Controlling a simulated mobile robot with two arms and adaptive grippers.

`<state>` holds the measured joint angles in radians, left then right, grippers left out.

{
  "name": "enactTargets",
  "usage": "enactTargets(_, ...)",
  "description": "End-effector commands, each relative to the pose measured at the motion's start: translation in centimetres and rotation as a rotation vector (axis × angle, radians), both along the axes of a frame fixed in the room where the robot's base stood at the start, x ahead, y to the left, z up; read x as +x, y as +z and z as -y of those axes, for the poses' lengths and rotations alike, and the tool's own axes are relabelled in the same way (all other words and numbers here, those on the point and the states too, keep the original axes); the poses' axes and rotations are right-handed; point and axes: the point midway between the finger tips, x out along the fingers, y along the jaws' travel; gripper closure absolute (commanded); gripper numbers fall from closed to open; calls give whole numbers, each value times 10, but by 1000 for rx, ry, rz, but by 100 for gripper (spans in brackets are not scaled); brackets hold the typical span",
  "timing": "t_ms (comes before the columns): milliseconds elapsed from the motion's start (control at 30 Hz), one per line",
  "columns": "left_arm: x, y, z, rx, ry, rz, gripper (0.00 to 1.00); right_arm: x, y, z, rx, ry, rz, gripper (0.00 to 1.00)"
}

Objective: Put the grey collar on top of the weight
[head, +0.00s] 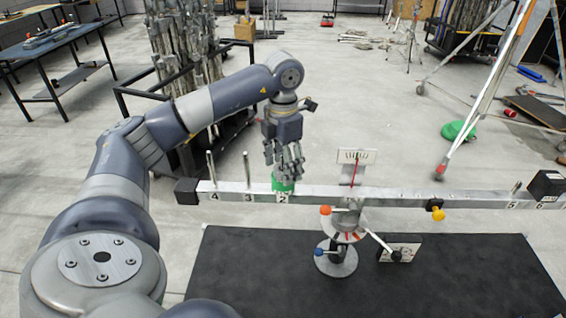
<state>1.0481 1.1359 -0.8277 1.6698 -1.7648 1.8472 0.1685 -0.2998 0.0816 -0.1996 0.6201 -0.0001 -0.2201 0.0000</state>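A green weight (283,187) sits on the metal beam (225,195) at the mark 2. My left gripper (284,172) points down right over it, with its fingertips at the weight's upper part. Whether the fingers are closed on anything is too small to tell. I cannot make out a grey collar; the fingers hide the space just above the weight. My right gripper is not in view.
Thin upright pegs (247,165) stand on the beam left of the weight. The balance stand (337,260) rises from a black table (260,275). A black block (545,186) is at the beam's right end. A rack of metal parts (180,45) stands behind my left arm.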

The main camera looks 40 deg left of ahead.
Motion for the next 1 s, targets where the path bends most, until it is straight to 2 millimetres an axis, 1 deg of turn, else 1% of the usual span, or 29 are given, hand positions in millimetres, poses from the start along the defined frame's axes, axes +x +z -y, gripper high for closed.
enactTargets(167,0,0,0,0,0,0,39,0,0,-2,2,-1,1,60)
enactTargets(267,1,6,0,-1,0,2,39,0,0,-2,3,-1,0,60)
enactTargets(367,1,19,0,0,0,5,39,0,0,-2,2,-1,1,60)
enactTargets(467,1,40,1,-2,-1,6,39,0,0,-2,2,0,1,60)
enactTargets(567,1,65,0,-2,-1,7,39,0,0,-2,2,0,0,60)
enactTargets(1000,1,105,0,1,-1,3,39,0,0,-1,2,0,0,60)
